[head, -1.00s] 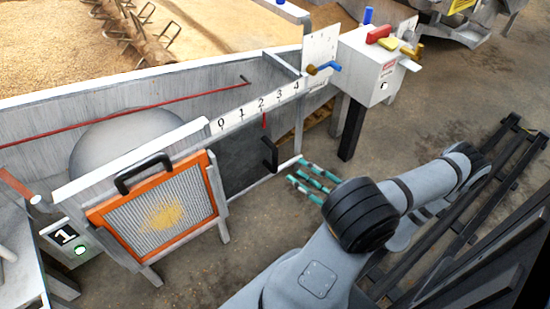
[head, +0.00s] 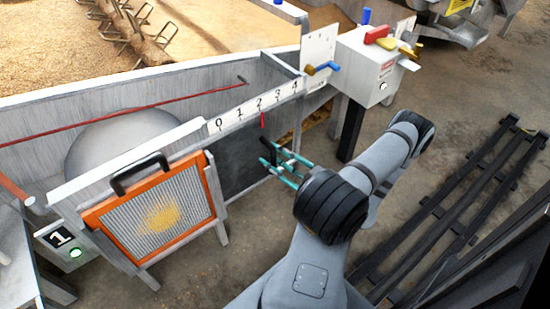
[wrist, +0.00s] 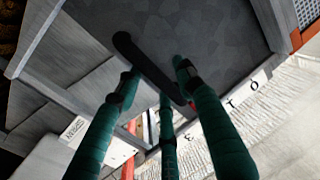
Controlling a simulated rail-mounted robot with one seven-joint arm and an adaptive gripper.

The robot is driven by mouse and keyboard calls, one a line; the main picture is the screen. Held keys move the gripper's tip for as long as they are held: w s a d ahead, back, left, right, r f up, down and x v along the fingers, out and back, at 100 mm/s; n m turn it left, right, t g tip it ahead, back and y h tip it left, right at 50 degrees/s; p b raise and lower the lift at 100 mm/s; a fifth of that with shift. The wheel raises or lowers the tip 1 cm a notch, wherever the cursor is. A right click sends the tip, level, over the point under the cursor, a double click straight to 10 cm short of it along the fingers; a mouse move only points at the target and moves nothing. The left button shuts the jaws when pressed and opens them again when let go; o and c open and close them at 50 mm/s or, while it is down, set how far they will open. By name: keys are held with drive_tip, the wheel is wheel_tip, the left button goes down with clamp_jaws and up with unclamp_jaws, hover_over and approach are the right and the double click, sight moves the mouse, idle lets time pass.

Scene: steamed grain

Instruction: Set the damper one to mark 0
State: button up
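The damper is a dark grey plate (head: 240,165) in the side of the metal trough, with a black bar handle (wrist: 145,62). Its red pointer (head: 262,120) stands near mark 2 on the white scale (head: 228,120). My gripper (head: 284,163) has teal fingers and is at the handle, in front of the plate. In the wrist view my gripper (wrist: 155,85) has its fingers spread, with the handle running between and beyond the fingertips. I cannot tell whether any finger touches it. The handle is partly hidden by the fingers in the head view.
A box marked 1 (head: 62,238) with a green light is at the left. An orange-framed mesh screen (head: 150,215) with its own black handle stands left of the damper. A grey control box (head: 372,70) with coloured levers is at the right. Dark rails (head: 455,215) lie on the floor.

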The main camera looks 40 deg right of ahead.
drive_tip(key=shift+c, duration=1.2)
clamp_jaws()
